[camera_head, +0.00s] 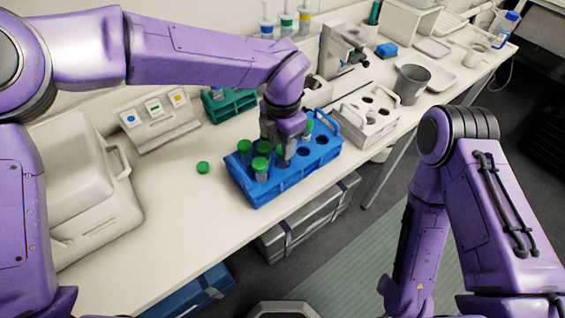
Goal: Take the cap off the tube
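A blue rack (270,187) stands on the bench and holds several tubes with green caps, among them a capped tube (245,150) at its left and another (260,166) at its front. A loose green cap (203,168) lies on the bench left of the rack. My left gripper (283,153) points down over the middle of the rack, among the tubes. Its fingers are small and partly hidden, so I cannot tell whether they hold a tube. My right arm hangs at the right; its gripper is out of the frame.
A green rack (230,105) stands behind the blue one. A white block with holes (367,118) and a grey beaker (411,83) stand to the right. A white machine (80,190) is at the left. The bench front left of the blue rack is clear.

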